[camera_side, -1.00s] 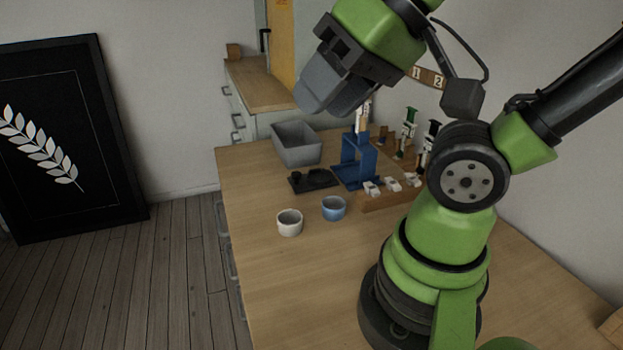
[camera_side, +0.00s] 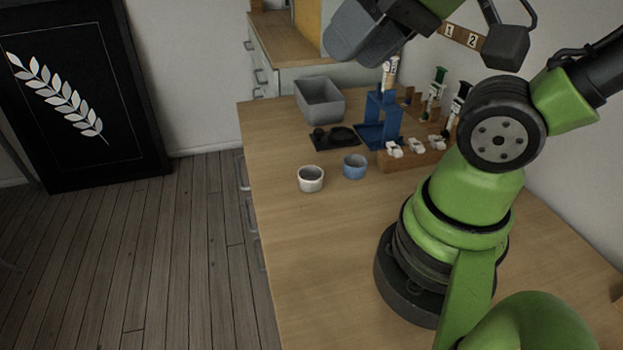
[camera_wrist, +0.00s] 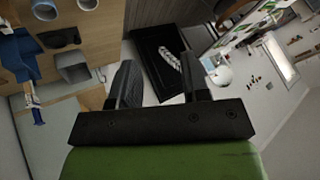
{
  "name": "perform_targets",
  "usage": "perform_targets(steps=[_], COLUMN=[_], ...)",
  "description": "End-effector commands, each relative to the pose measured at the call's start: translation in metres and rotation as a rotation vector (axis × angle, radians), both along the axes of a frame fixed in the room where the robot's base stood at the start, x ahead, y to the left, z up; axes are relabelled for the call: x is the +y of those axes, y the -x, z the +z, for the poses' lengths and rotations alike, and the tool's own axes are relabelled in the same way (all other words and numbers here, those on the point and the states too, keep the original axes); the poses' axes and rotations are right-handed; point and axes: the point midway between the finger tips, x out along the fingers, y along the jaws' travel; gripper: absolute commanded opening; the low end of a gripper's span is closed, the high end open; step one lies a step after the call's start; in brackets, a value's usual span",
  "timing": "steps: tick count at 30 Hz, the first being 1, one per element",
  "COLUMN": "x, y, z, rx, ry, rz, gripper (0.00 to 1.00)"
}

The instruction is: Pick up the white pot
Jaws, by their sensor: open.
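The white pot (camera_side: 311,180) stands upright on the wooden table near its left edge, in the side view. A blue pot (camera_side: 355,167) stands close to its right. In the wrist view, a pale pot (camera_wrist: 87,4), which looks like the white one, is cut by the top edge, with the other pot (camera_wrist: 45,9) to its left. My gripper (camera_wrist: 160,68) is open and empty, its two dark fingers apart. In the side view my gripper (camera_side: 365,35) is high above the far part of the table, well away from the white pot, and partly cut by the top edge.
Behind the pots lie a black tray (camera_side: 335,138), a grey bin (camera_side: 325,100) and a blue stand (camera_side: 385,120). A wooden rack (camera_side: 425,158) with white pieces is to the right. The table (camera_side: 300,240) in front of the pots is clear.

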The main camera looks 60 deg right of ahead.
Motion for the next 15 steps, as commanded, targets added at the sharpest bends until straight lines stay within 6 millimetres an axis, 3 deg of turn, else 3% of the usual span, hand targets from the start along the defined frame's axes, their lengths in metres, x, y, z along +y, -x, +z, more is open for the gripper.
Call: perform_targets(steps=[1, 5, 15], x=[0.0000, 0.0000, -0.0017], y=[0.0000, 0.0000, -0.0042], z=[0.0000, 0.0000, -0.0008], rx=[0.000, 0.000, 0.014], ry=[0.000, 0.000, 0.007], rz=[0.000, 0.000, -0.005], gripper=[0.52, 0.81, 0.81])
